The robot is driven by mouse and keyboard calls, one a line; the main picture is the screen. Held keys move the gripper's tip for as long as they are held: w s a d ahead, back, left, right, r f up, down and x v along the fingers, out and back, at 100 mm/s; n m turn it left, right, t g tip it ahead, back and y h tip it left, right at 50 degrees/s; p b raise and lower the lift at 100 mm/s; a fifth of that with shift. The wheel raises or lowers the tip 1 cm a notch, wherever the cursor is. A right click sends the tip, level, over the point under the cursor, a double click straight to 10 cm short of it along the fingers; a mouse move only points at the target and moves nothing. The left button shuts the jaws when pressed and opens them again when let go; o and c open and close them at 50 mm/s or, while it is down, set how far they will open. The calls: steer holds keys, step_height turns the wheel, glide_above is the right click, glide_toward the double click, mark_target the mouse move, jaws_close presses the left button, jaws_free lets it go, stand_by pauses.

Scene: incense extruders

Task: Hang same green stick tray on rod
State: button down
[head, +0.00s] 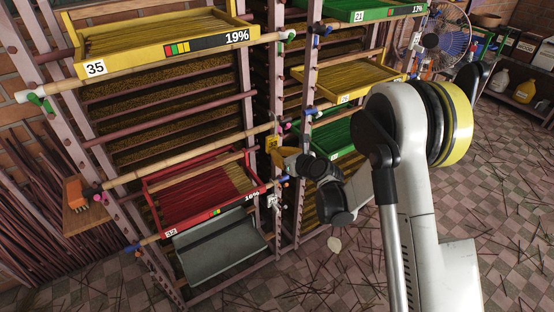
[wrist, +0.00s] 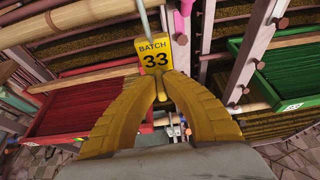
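My gripper (wrist: 160,82) has its two yellow fingers closed together at the tips on the lower edge of a yellow tag reading "BATCH 33" (wrist: 153,48). In the head view my gripper (head: 281,153) is beside the rack's middle post, with the small yellow tag (head: 271,143) at its tip. A green tray of green sticks (head: 333,134) sits on the rack just right of the gripper, partly hidden by my arm. It also shows at the right of the wrist view (wrist: 262,72). Another green tray, numbered 21 (head: 372,13), is at the top right.
A red tray of red sticks (head: 205,217) hangs left of the gripper. Yellow tray 35 (head: 160,52) is upper left, another yellow tray (head: 352,92) right of centre. Rods and pegs protrude along the posts. A fan (head: 445,40) stands at the back; sticks litter the floor.

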steer(key=shift+w+a+f+b, duration=0.15)
steer(key=shift+f+b, duration=0.35)
steer(key=shift+f, duration=0.3)
steer(key=shift+w+a+f+b, duration=0.15)
steer(key=shift+f+b, duration=0.35)
steer(key=shift+f, duration=0.3)
steer(key=shift+f, duration=0.2)
steer(key=c, duration=1.6)
jaws_free()
steer(key=shift+r, duration=0.15)
